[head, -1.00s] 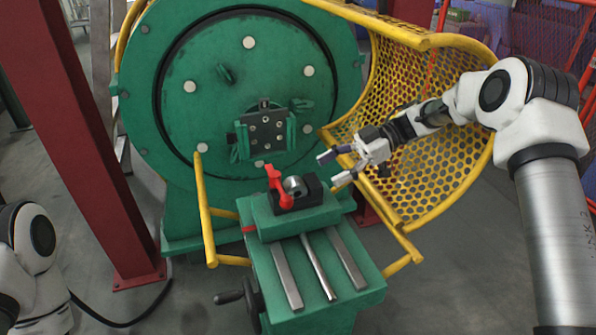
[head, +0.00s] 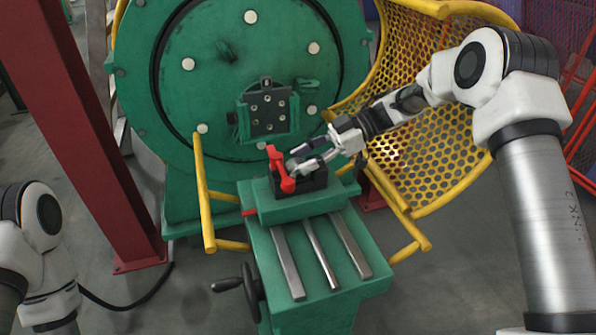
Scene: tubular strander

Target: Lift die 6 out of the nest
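The nest (head: 314,182) is a black block on the green carriage, with a red lever (head: 283,170) upright at its left side. Die 6, a small silver round piece (head: 293,164), sits in the nest and is largely hidden by my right gripper's fingers. My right gripper (head: 294,159) reaches in from the right with its fingers spread, tips right at the die and just beside the red lever. I cannot tell whether the fingers touch the die. My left arm's links show at the lower left, but its gripper is out of view.
The green round plate (head: 200,100) with a dark square holder (head: 268,113) stands behind the nest. The yellow mesh guard (head: 440,130) is close beside my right forearm. Yellow rails (head: 204,190) flank the carriage (head: 265,215). A handwheel (head: 250,290) sticks out at the left.

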